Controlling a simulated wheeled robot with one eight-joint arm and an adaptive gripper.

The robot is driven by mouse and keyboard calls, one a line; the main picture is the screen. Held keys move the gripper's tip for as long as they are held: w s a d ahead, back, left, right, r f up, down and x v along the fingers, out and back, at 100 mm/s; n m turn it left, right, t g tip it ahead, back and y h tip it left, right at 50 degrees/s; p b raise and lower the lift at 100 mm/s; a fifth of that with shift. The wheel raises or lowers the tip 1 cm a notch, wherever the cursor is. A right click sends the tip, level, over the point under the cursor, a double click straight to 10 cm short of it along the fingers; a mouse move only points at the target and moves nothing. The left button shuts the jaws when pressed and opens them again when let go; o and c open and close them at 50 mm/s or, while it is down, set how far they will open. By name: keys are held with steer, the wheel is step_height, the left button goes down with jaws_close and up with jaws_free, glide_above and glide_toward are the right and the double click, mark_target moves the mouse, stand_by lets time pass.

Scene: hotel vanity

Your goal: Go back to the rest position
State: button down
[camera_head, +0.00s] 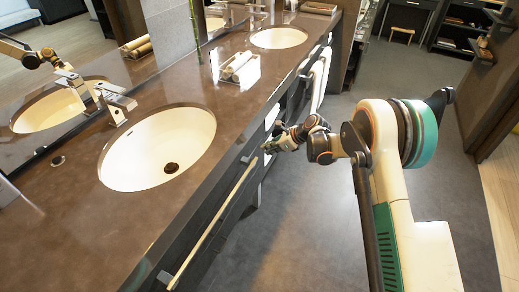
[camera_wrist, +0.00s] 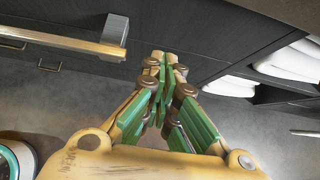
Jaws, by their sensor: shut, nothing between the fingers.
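My gripper (camera_head: 270,147) is at the front of the vanity counter, to the right of the near sink, beside the cabinet front. In the wrist view my gripper (camera_wrist: 165,57) has its green and tan fingers together at the tips. It is shut and holds nothing. My arm reaches toward the vanity from the right side of the head view.
The brown counter (camera_head: 60,225) holds a near sink (camera_head: 140,150), a far sink (camera_head: 280,38) and a tray of rolled towels (camera_head: 240,68). A bar handle (camera_wrist: 60,40) juts from the cabinet front. White towels (camera_wrist: 290,62) lie on an open shelf. The grey floor (camera_head: 290,235) is clear.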

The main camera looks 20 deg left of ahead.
steer(key=p+v, duration=0.2)
steer(key=v, duration=0.5)
steer(key=shift+d+r, duration=0.25)
steer(key=shift+d, duration=0.05)
steer(key=s+d+r+n+t+h, duration=0.2)
steer(key=s+d+r+n, duration=0.25)
steer(key=d+r, duration=0.7)
steer(key=s+d+r+n+t+h, duration=0.15)
steer(key=s+d+r+n, duration=0.3)
steer(key=d+r, duration=0.7)
steer(key=s+d+r+n+t+h, duration=0.1)
steer(key=s+d+n, duration=0.4)
steer(key=s, duration=0.8)
steer(key=s+d+r+n+t+h, duration=0.1)
steer(key=s+d+r+n+h, duration=0.2)
steer(key=s+d, duration=0.8)
steer(key=shift+s+d+r+n+t+h, duration=0.3)
steer(key=shift+s+n+h, duration=0.55)
steer(key=shift+s, duration=0.7)
steer(key=shift+a+f, duration=0.1)
